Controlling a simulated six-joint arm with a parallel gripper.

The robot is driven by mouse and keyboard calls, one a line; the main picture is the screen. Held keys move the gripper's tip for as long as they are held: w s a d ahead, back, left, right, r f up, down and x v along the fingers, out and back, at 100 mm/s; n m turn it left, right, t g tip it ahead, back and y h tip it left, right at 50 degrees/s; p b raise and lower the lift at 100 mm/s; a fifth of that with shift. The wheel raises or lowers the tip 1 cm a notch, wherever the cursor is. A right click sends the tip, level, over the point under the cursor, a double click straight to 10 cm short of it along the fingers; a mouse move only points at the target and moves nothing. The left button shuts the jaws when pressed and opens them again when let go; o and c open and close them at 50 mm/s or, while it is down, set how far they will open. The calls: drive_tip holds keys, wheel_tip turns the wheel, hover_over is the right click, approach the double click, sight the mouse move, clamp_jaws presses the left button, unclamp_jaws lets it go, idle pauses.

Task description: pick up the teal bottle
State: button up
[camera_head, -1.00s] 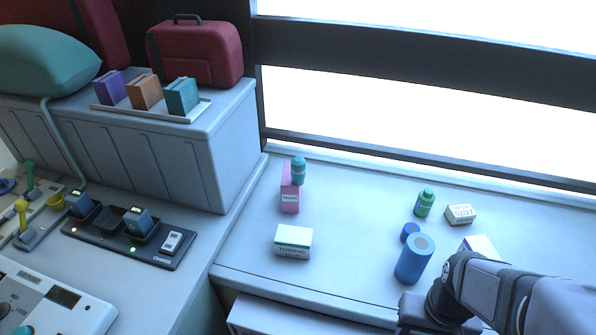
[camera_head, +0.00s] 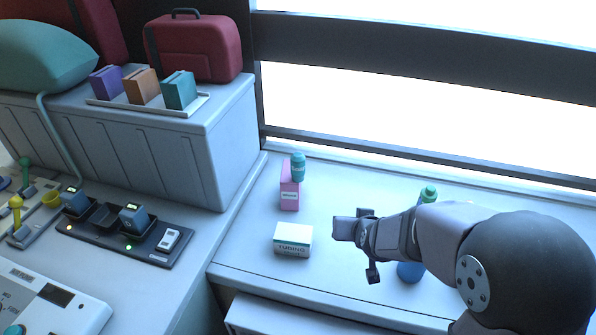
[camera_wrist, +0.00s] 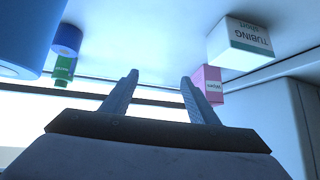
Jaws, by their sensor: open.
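The teal bottle (camera_head: 298,167) is upright at the back of the counter, left of the window's middle, against the upper right of a pink box (camera_head: 289,196). I cannot tell whether it touches the box. In the wrist view I cannot make out the bottle; the pink box (camera_wrist: 209,82) shows beyond the right finger. My gripper (camera_head: 356,248) is in front and to the right of the bottle, clearly apart from it. In the wrist view my gripper (camera_wrist: 160,77) has its fingers spread with nothing between them.
A white tubing box (camera_head: 293,239) lies left of my gripper; it also shows in the wrist view (camera_wrist: 242,44). A blue cylinder (camera_head: 409,271) and a green bottle (camera_head: 428,193) are partly behind my arm. A charging dock (camera_head: 105,228) sits on the left counter.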

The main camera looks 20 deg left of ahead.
sight(298, 164)
drive_tip(key=w+a+r+t, duration=0.1)
drive_tip(key=w+a+t, duration=0.1)
drive_tip(key=a, duration=0.3)
drive_tip(key=w+a+r+t+y+b, duration=0.1)
drive_tip(key=w+a+r+t, duration=0.1)
drive_tip(key=a+t, duration=0.1)
drive_tip(key=w+a+r+t+b, duration=0.1)
drive_tip(key=w+a+r+t, duration=0.1)
drive_tip(key=a, duration=0.4)
drive_tip(key=shift+w+a+t, duration=0.1)
drive_tip(key=shift+a+t, duration=0.2)
drive_tip(key=shift+a+r+t+y, duration=0.3)
drive_tip(key=shift+a+r+t, duration=0.1)
drive_tip(key=shift+a, duration=0.1)
drive_tip(key=shift+w+a+r, duration=0.1)
drive_tip(key=shift+w, duration=0.3)
drive_tip(key=shift+w+a+p, duration=0.15)
drive_tip(key=shift+w+p, duration=0.25)
drive_tip(key=shift+w, duration=0.15)
drive_tip(key=shift+w+a+r+p, duration=0.1)
drive_tip(key=shift+w+a+p, duration=0.1)
drive_tip(key=shift+w+p, duration=0.35)
drive_tip(key=p+x, duration=0.1)
drive_tip(key=x, duration=0.1)
drive_tip(key=shift+w+a, duration=0.2)
drive_tip(key=shift+w, duration=0.05)
drive_tip(key=shift+w+a+p, duration=0.2)
drive_tip(key=shift+w+p, duration=0.2)
drive_tip(key=shift+w, duration=0.3)
